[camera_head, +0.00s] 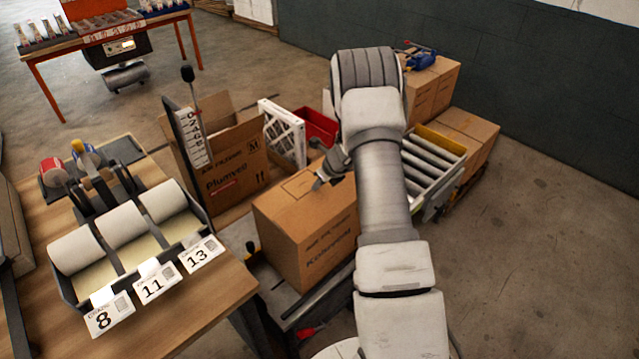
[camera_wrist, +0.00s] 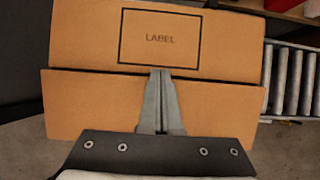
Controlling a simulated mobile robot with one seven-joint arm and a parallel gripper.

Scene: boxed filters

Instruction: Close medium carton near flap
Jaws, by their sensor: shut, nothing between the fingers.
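A brown carton (camera_head: 305,235) stands below my arm, with printing on its side. Its top looks nearly flat. In the wrist view the far part of its top (camera_wrist: 225,45) carries a printed outline reading "LABEL", and the near flap (camera_wrist: 80,105) lies on my side of a seam. My gripper (camera_head: 317,186) is over this top. In the wrist view its fingers (camera_wrist: 160,73) are shut together, empty, with tips at the seam. I cannot tell whether they touch the cardboard. A second carton (camera_head: 232,172), marked M, stands behind to the left with flaps raised.
A wooden bench (camera_head: 205,305) with paper rolls and number cards is on the left. A roller conveyor (camera_head: 432,168) and stacked boxes (camera_head: 470,125) are on the right. A white framed filter (camera_head: 285,135) and a red bin (camera_head: 318,127) stand behind. The floor at the right is clear.

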